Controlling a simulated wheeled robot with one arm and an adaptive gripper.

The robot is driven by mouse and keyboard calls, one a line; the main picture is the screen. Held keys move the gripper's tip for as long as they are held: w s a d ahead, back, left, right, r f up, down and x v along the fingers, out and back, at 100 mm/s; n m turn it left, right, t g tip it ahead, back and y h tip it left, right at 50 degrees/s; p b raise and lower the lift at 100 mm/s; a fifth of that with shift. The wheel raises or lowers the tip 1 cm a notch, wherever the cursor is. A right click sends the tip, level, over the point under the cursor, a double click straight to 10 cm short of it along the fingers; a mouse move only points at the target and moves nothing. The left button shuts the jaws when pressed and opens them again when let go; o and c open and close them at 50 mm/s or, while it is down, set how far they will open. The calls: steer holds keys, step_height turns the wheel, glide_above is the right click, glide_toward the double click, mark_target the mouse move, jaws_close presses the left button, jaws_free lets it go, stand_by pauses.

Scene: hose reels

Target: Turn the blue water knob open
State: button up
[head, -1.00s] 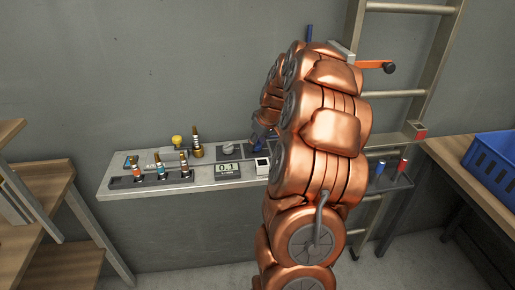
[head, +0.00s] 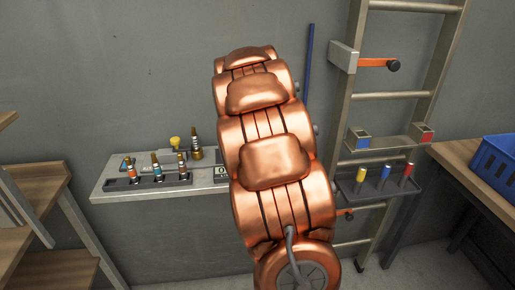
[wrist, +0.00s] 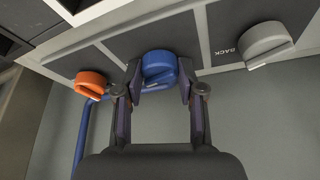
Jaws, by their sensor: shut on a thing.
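The blue knob (wrist: 159,66) is in the upper middle of the wrist view, on a dark panel. My gripper (wrist: 160,84) has one finger on each side of the knob and is shut on it. In the head view my copper arm hides the knob and my gripper. A blue pipe (wrist: 82,135) runs down at the left of the wrist view; a blue upright pipe (head: 308,85) also shows on the wall in the head view.
An orange knob (wrist: 91,82) sits left of the blue one, and a grey knob (wrist: 265,44) sits right by the word BACK. In the head view a shelf (head: 110,190) with hose fittings, a ladder (head: 392,96) and a blue crate (head: 497,160) stand around my arm.

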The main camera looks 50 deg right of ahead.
steer(key=shift+m+g+h+b, duration=0.3)
steer(key=shift+m+g, duration=0.2)
steer(key=shift+m, duration=1.1)
steer(key=o, duration=1.1)
steer(key=shift+o, duration=0.2)
steer(key=v, duration=1.2)
